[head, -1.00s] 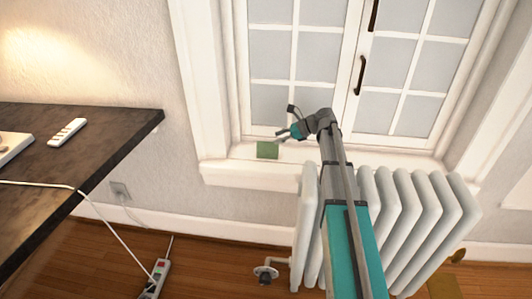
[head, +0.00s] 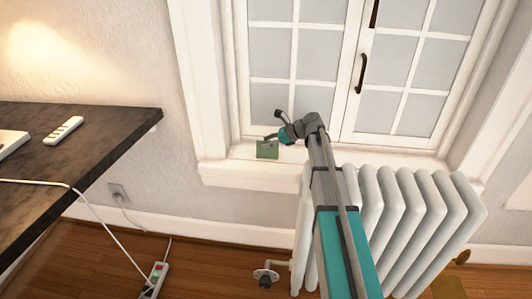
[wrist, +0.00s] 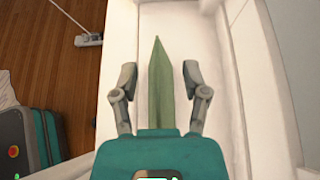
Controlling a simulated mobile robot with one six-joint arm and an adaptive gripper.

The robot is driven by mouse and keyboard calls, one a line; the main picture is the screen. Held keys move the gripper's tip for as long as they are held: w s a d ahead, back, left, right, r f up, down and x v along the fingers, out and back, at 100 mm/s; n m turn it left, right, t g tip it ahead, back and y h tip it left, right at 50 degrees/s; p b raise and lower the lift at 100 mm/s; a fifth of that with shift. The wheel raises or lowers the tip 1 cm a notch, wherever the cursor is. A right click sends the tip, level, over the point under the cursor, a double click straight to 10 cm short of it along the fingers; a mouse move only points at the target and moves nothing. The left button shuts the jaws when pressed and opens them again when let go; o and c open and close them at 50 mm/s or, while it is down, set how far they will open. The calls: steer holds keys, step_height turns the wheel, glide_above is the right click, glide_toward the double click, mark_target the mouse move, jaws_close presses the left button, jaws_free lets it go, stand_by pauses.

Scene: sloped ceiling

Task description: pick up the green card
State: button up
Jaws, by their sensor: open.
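The green card (head: 267,150) stands on the white window sill, near its left end, in the head view. In the wrist view the green card (wrist: 159,85) shows nearly edge-on as a narrow upright shape between the two fingers. My gripper (head: 272,138) is at the card's upper part in the head view. In the wrist view my gripper (wrist: 159,76) is open, one finger on each side of the card, with a gap visible on both sides. The card's lower end in the wrist view is hidden behind the gripper's body.
The white sill (head: 225,172) runs under the closed window (head: 330,70). A white radiator (head: 400,215) stands below it at right. A dark desk (head: 85,150) with a white remote-like object (head: 64,130) is at left. A power strip (head: 155,280) lies on the wooden floor.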

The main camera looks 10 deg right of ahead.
stand_by(0.4)
jaws_close()
steer(key=shift+r, duration=0.15)
step_height(320, 180, up, 2)
steer(key=p, duration=0.2)
steer(key=shift+r+p, duration=0.25)
steer(key=shift+p, duration=0.15)
steer(key=s+d+r+p, duration=0.2)
steer(key=s+r+p, duration=0.8)
steer(key=s, duration=0.4)
steer(key=shift+d+r, duration=0.15)
stand_by(0.4)
